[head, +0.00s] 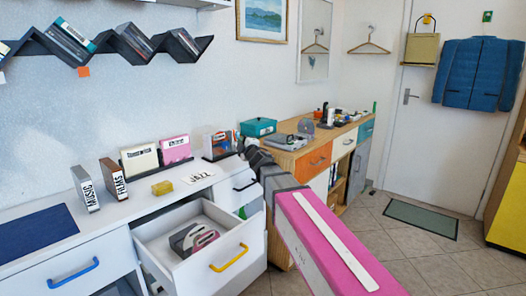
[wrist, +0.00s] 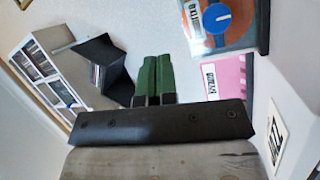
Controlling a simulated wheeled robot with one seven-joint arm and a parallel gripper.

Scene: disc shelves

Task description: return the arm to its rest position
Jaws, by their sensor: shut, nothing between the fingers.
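My gripper shows in the wrist view (wrist: 153,75) as two green and black fingers lying side by side, shut with nothing held. In the head view my pink and grey arm reaches from the lower right toward the back of the white counter. The dark gripper end (head: 247,146) is by the right end of the counter, close to the disc holder, and its fingertips are hard to make out. In the wrist view, a pink case (wrist: 222,76) and an orange and blue disc case (wrist: 222,22) lie to the right of the fingers, apart from them.
An open white drawer (head: 160,235) with a yellow handle holds several disc cases, left of my arm. The counter (head: 135,215) bears labelled dividers and a yellow block (head: 162,188). A zigzag wall shelf (head: 120,42) hangs above. A wooden sideboard (head: 288,158) stands behind.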

